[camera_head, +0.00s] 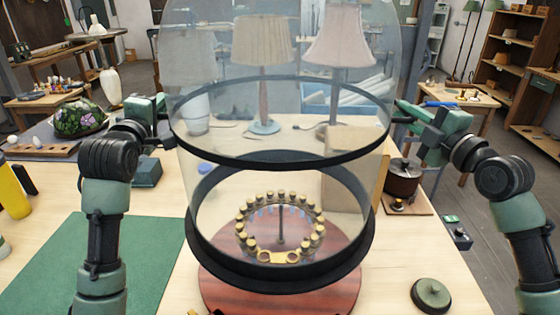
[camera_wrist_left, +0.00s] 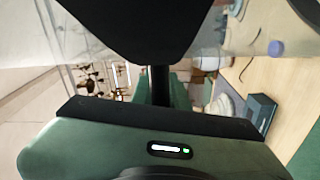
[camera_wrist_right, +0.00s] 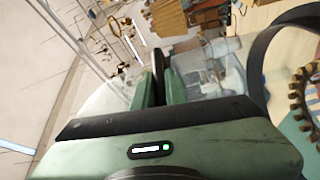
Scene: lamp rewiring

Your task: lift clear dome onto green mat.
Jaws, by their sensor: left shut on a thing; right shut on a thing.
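The clear dome (camera_head: 285,175) is a tall glass cover with a black band around its middle and a thick black bottom rim. It stands upright around a ring of brass parts (camera_head: 280,230) above a round reddish wooden base (camera_head: 335,290). The rim appears raised above the base. My left gripper (camera_head: 166,108) is shut on the dome's left side at the band. My right gripper (camera_head: 394,108) is shut on its right side at the band. The fingertips are partly hidden. The green mat (camera_head: 135,255) lies flat at the front left, partly behind my left arm.
A flowered dome (camera_head: 80,118) stands at the back left, and a small dark box (camera_head: 146,172) lies near the mat. A dark red pot (camera_head: 403,178) and a green round lid (camera_head: 430,295) are on the right. Two lamps (camera_head: 264,60) show through the glass.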

